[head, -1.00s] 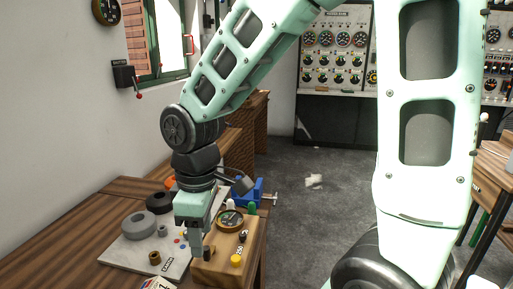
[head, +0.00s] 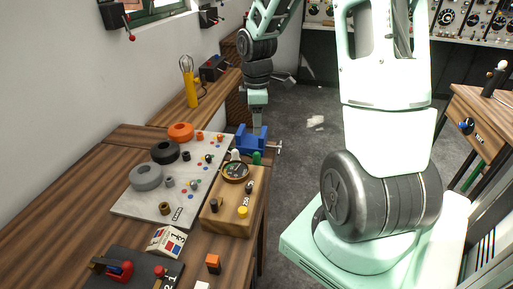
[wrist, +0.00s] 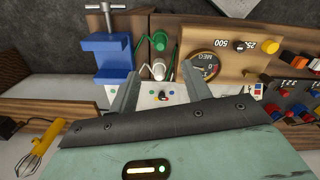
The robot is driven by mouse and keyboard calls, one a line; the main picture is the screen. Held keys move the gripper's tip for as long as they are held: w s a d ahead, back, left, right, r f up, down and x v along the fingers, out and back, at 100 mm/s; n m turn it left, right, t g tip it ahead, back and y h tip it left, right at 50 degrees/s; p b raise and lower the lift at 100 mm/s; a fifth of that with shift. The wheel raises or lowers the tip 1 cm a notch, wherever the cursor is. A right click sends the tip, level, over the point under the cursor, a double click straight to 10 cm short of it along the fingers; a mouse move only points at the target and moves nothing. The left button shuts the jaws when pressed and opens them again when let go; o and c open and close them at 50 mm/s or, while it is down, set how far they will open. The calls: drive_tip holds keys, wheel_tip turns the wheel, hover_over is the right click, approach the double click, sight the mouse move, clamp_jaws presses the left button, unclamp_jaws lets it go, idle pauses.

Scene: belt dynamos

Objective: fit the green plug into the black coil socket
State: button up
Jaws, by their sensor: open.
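The green plug (head: 257,158) stands at the far end of the wooden meter board, beside a white plug (head: 235,155). The wrist view shows the green plug (wrist: 158,42) and the white plug (wrist: 158,70) with thin leads. My gripper (head: 256,130) points down near the blue vise, beyond the green plug in the head view. In the wrist view my gripper (wrist: 160,72) is open and empty, with the green plug just past its fingertips. The black coil (head: 165,152) lies on the pale panel. A small dark cylinder (head: 187,156) beside it looks like its socket.
The blue vise (head: 251,145) stands close to my gripper, and also shows in the wrist view (wrist: 110,52). An orange coil (head: 180,131) and a grey coil (head: 146,177) flank the black one. A round meter (head: 235,170) sits on the wooden board (head: 222,219).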

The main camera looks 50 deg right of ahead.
sight(256, 153)
wheel_tip(256, 153, down, 12)
drive_tip(key=shift+f, duration=0.1)
idle(0.5)
clamp_jaws()
drive_tip(key=shift+r, duration=0.25)
drive_tip(key=shift+r+p, duration=2.15)
drive_tip(key=shift+p, duration=0.15)
